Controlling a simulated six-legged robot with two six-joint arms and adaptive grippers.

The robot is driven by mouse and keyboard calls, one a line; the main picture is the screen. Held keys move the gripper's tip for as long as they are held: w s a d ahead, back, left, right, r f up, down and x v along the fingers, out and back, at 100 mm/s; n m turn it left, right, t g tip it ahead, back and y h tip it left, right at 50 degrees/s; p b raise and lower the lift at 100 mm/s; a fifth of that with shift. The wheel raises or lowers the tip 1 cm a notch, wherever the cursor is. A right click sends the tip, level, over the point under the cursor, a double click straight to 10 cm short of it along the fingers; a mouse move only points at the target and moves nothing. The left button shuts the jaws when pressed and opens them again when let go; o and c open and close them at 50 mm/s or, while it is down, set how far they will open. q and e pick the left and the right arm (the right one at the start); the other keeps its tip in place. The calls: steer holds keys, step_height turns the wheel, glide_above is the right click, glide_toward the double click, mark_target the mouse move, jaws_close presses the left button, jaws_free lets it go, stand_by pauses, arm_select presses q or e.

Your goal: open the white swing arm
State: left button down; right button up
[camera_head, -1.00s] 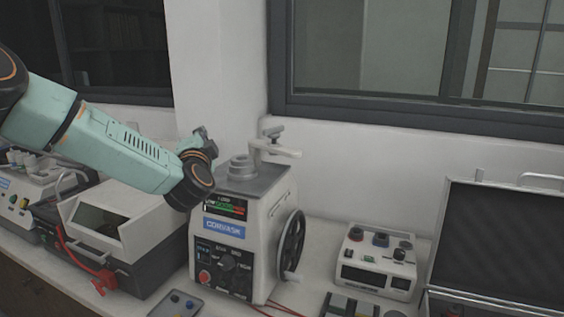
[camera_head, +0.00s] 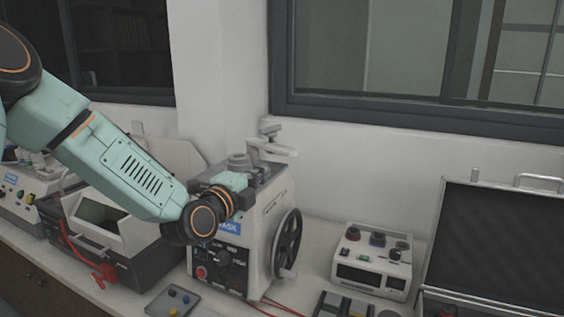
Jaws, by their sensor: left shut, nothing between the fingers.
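The mounting press (camera_head: 255,255) is a white and grey machine with a blue label and a black handwheel (camera_head: 288,243) on its right side. My right gripper is out of view.
A white and dark machine with a red lever (camera_head: 98,272) stands left of the press. A control box (camera_head: 372,262) and an open black case (camera_head: 495,240) stand to the right. A wall and window are close behind. The air right of the swing arm is clear.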

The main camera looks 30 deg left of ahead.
mark_target(287, 156)
arm_select(q)
steer(key=w+p, duration=0.1)
steer(key=w, duration=0.8)
steer(key=shift+w, duration=0.3)
steer(key=shift+w+d+r, duration=0.15)
steer(key=shift+w+d, duration=0.05)
steer(key=shift+w, duration=0.25)
steer(key=shift+w+a, duration=0.15)
steer(key=shift+a, duration=0.15)
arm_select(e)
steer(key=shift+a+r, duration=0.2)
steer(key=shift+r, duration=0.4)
